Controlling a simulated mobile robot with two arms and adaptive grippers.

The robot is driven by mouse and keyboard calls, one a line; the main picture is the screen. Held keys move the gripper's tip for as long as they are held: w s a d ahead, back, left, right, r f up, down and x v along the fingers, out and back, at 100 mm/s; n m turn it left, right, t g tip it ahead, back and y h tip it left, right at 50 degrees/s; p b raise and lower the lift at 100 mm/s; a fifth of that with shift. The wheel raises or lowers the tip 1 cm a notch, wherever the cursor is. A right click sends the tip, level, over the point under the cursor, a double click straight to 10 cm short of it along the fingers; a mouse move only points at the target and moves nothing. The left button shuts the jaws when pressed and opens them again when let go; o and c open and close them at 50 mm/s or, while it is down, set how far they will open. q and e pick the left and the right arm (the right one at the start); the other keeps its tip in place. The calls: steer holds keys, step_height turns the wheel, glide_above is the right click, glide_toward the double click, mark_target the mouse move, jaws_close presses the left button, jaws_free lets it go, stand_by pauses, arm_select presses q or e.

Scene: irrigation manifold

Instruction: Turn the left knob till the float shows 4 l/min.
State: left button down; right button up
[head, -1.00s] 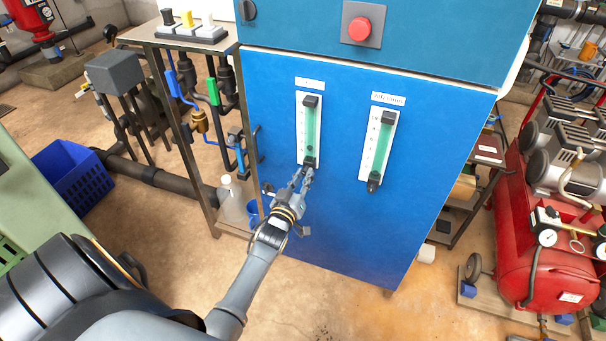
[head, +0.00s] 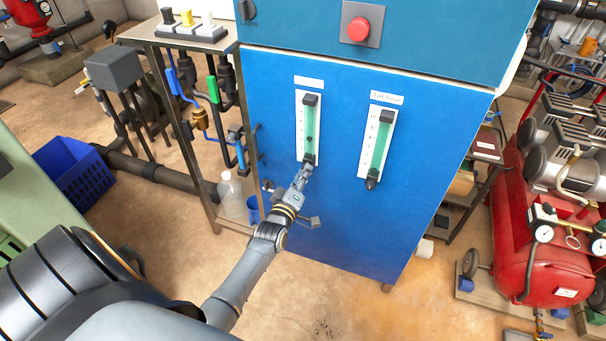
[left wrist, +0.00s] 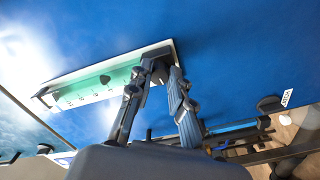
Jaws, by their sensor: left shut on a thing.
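The left flowmeter (head: 309,115) is a white-backed panel with a green tube on the blue cabinet front. Its dark knob (head: 309,159) is at the bottom end. My left gripper (head: 305,171) is shut on this knob, its fingers coming from below. In the left wrist view the gripper (left wrist: 158,78) has a finger on either side of the dark knob (left wrist: 156,65), which the fingers partly hide. A dark float (left wrist: 105,79) shows in the green tube, partway along the scale. The scale figures are too small to read surely. My right gripper is out of view.
A second flowmeter (head: 380,140) with its own knob (head: 372,183) is to the right on the same cabinet (head: 345,235). A red button (head: 359,29) is above. Pipes and a bench (head: 181,110) stand left, a red compressor (head: 540,235) right.

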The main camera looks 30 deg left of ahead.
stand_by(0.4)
arm_select(q)
steer(key=c, duration=1.2)
jaws_free()
steer(key=v, duration=1.2)
steer(key=shift+f, duration=0.2)
